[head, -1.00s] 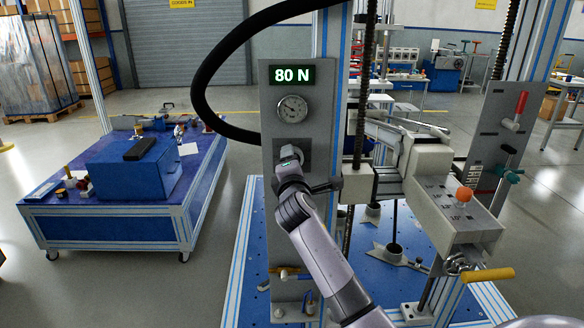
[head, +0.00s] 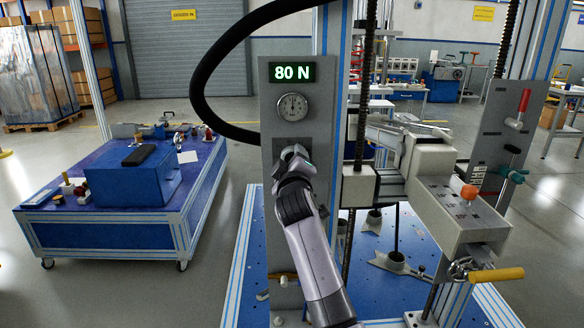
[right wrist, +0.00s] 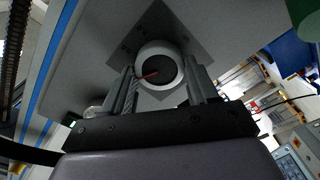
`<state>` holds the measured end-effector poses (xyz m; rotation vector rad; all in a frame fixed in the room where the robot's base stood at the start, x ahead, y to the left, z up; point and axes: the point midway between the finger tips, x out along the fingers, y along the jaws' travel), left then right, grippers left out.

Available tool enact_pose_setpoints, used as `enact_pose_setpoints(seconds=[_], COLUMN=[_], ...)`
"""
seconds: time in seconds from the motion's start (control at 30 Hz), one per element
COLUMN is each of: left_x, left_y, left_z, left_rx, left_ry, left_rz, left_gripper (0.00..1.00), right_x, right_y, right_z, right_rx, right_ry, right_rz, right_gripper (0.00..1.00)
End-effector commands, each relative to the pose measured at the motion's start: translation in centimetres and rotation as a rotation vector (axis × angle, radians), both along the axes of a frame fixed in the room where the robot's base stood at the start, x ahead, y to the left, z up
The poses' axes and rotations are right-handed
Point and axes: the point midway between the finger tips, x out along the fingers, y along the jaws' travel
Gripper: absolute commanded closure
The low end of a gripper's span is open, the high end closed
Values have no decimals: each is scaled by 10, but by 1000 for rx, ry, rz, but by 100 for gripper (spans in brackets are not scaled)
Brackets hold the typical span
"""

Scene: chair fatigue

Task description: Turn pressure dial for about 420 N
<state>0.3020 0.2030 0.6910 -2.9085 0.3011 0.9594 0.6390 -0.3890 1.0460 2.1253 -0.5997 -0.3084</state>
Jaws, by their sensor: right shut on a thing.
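The digital display (head: 292,72) at the top of the grey panel reads 80 N. Below it is a round gauge (head: 292,107). The pressure dial sits under the gauge, mostly hidden in the head view by my right gripper (head: 294,152). In the right wrist view the dial (right wrist: 158,68) is round with a white rim, dark face and red pointer line. It lies between the two fingers of my right gripper (right wrist: 164,84), which is shut on it. My left gripper is not in view.
A grey control box (head: 458,212) with an orange button (head: 468,192) and a yellow handle (head: 495,275) stands to the right. A black hose (head: 205,75) loops left of the panel. A blue cart (head: 120,205) stands at the left on open floor.

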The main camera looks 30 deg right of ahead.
Motion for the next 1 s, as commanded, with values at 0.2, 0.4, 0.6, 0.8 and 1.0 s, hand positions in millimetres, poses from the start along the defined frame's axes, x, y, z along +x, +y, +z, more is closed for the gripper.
enact_pose_setpoints(seconds=[0.2, 0.4, 0.6, 0.8, 1.0], left_x=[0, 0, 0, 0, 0], left_y=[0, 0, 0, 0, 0], left_z=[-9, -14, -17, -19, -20], left_rx=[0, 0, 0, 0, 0], left_ry=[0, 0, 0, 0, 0], left_rz=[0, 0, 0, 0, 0], left_gripper=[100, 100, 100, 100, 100], right_x=[0, 0, 0, 0, -1], right_y=[1, 0, 0, 0, -1], right_z=[-2, -1, 0, 0, 0], right_rx=[178, 326, 442, 518, 555], right_ry=[-107, -198, -269, -315, -338], right_rz=[1, 1, 1, 0, 0], right_gripper=[72, 72, 72, 72, 72])
